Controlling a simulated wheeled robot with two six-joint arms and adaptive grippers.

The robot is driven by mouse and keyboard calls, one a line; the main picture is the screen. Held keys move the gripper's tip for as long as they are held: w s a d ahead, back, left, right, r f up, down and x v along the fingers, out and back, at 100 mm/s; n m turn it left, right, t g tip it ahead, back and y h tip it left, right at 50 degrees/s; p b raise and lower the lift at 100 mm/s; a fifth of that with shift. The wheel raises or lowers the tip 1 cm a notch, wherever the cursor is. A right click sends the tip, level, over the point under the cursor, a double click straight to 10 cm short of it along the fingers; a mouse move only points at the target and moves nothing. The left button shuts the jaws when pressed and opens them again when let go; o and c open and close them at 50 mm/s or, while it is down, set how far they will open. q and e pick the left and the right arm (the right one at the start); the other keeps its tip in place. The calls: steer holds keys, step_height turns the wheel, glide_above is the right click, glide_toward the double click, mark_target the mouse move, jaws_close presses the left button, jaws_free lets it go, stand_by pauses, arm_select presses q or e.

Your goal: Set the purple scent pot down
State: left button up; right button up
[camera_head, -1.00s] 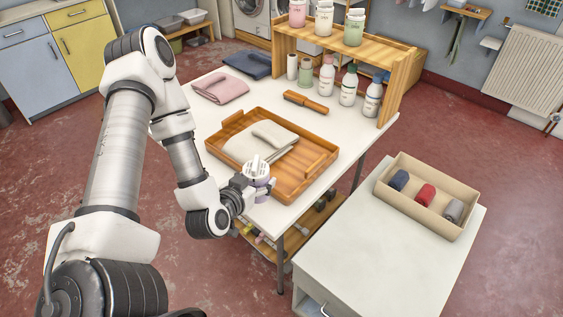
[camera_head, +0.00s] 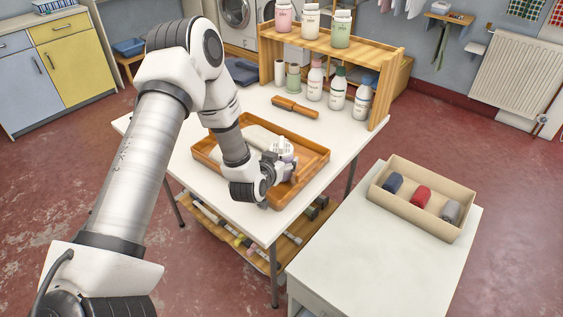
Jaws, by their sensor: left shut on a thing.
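The purple scent pot (camera_head: 284,151), with a white slotted top, is held upright in my left gripper (camera_head: 279,167). The gripper is shut on its lower body and hides part of it. In the picture the pot overlaps the inside of the wooden tray (camera_head: 318,152) on the white table; I cannot tell whether it touches the tray or hovers above it. A pale folded cloth (camera_head: 259,138) lies in the tray, partly hidden by my left arm. My right gripper is not in view.
A wooden-handled brush (camera_head: 295,107) lies behind the tray. Several bottles, a green pot (camera_head: 293,77) and a wooden shelf (camera_head: 384,88) stand at the back. A beige box (camera_head: 412,212) with rolled cloths sits on a white cabinet (camera_head: 365,245), whose front top is clear.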

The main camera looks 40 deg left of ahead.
arm_select(q)
steer(key=shift+w+f, duration=0.1)
steer(key=shift+f, duration=0.55)
steer(key=shift+f, duration=0.15)
steer(key=o, duration=1)
steer(key=shift+r, duration=0.35)
steer(key=v, duration=1.2)
steer(key=shift+f, duration=0.2)
